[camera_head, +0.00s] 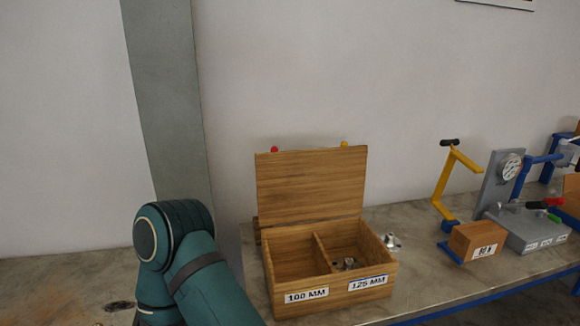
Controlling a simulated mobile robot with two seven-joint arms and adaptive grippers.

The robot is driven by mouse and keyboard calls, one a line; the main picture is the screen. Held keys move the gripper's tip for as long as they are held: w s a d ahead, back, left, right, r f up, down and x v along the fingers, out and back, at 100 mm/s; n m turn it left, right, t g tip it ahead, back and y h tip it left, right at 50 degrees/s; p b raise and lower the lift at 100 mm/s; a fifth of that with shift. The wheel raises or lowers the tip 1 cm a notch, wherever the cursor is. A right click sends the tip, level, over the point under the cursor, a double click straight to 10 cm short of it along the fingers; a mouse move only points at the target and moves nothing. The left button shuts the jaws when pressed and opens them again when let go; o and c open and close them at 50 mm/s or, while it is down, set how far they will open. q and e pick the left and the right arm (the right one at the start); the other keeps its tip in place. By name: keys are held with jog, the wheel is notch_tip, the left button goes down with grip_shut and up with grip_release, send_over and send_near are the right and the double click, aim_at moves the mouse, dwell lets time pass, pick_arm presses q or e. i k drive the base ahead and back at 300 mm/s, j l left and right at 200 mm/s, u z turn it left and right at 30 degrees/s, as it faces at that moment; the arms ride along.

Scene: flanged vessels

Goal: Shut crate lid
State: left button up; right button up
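The wooden crate (331,284) stands on the bench with two compartments. Its front carries a "100 MM" label on the left and a "125 MM" label on the right. The crate lid (310,186) stands open, roughly upright at the back edge. Small metal parts (347,264) lie in the right compartment; the left compartment looks empty as far as I can see. My teal arm is in the lower part of the view, left of the crate. Its gripper is out of the picture, and no other gripper shows.
The bench (405,262) runs along the wall. A small metal part (391,242) lies just right of the crate. Further right stand a yellow and blue bracket (449,185), a small wooden box (477,240) and a grey fixture with a gauge (511,166). A grey pillar stands behind my arm.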

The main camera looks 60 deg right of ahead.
aim_at(303, 186)
jog(key=i+j+z, duration=0.1)
jog(key=j+z, duration=0.3)
jog(key=i+j+z, duration=0.1)
jog(key=z, duration=0.3)
jog(key=j, duration=0.1)
